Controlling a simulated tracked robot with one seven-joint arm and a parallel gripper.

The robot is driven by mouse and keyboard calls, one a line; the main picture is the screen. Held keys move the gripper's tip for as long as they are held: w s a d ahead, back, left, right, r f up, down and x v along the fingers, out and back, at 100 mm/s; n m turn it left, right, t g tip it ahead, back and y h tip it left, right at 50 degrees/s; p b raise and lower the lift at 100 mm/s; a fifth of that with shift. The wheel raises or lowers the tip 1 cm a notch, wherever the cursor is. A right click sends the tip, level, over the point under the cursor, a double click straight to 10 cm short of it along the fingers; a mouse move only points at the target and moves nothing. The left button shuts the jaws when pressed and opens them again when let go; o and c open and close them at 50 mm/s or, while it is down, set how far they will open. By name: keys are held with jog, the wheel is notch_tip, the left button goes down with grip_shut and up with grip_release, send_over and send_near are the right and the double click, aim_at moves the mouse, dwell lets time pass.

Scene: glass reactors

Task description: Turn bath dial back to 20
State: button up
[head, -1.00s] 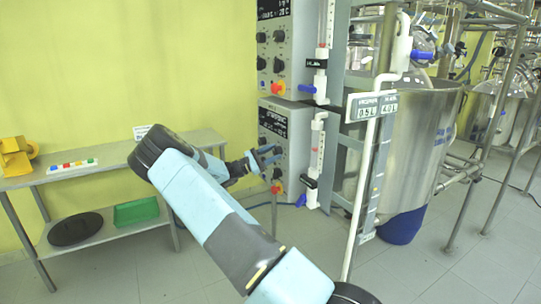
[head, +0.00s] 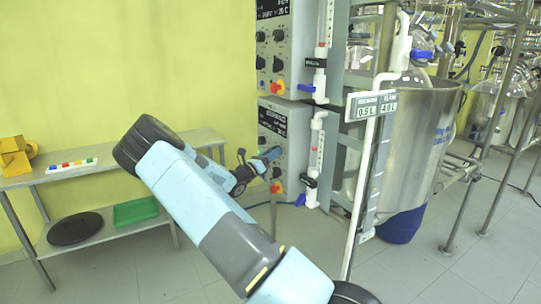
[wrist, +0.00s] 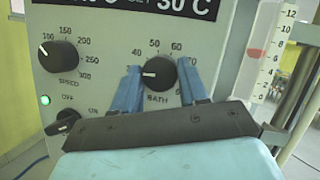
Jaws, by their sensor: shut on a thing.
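The black bath dial (wrist: 160,73) sits on the grey control panel, with its white mark pointing left. The numbers 40, 50, 60 and 70 show around its upper side; the numbers lower down are hidden or unclear. My gripper (wrist: 159,76) has its two blue fingers on the left and right sides of the bath dial, shut on it. The display (wrist: 145,8) above shows SET 30 C, its left part cut off. In the head view my gripper (head: 269,155) is at the lower control box (head: 284,118); the dial there is hidden by it.
The black speed dial (wrist: 57,56) is left of the bath dial, above an on/off knob (wrist: 62,121) and a lit green lamp (wrist: 45,100). A tube with a red float (wrist: 256,53) stands right of the panel. A steel shelf (head: 110,160) stands at left.

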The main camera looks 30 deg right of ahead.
jog(key=shift+a+n+t+y, duration=0.1)
jog(key=shift+n+t+y, duration=0.45)
jog(key=shift+n, duration=1.05)
jog(key=shift+d+n+t+y, duration=0.1)
jog(key=shift+n+t+y, duration=0.45)
jog(key=shift+n, duration=1.05)
jog(key=shift+a+n+t+y, duration=0.1)
jog(key=shift+n+t+y, duration=0.45)
jog(key=shift+n, duration=1.05)
jog(key=shift+r, duration=0.1)
jog(key=o, duration=1)
jog(key=shift+o, duration=0.2)
jog(key=v, duration=1.3)
jog(key=shift+a, duration=0.35)
jog(key=shift+s+g, duration=0.2)
jog(key=shift+g, duration=0.05)
